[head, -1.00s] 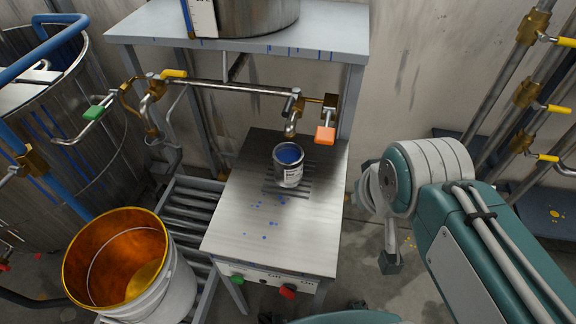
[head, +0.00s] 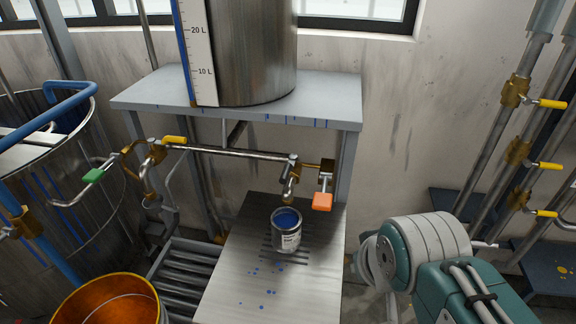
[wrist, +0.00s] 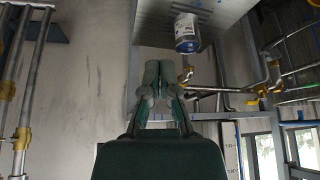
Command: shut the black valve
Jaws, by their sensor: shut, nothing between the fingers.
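I see no black-handled valve in either view. The valve handles in the head view are a green one (head: 93,176) at the left, a yellow one (head: 174,140) on the pipe, an orange one (head: 322,201) above the bench, and several yellow ones (head: 549,104) on the right wall pipes. My gripper (wrist: 162,68) shows in the wrist view, its fingers together and empty, with the wall and bench frame beyond. In the head view my arm is at the lower right and its fingers are not visible.
A paint can (head: 287,232) with blue paint stands on the metal bench (head: 225,282) under the spout. A steel tank (head: 250,50) with a litre scale stands on the shelf (head: 330,88). A bucket (head: 150,300), orange inside, is at lower left. Right-wall pipes (head: 487,130) stand behind my arm.

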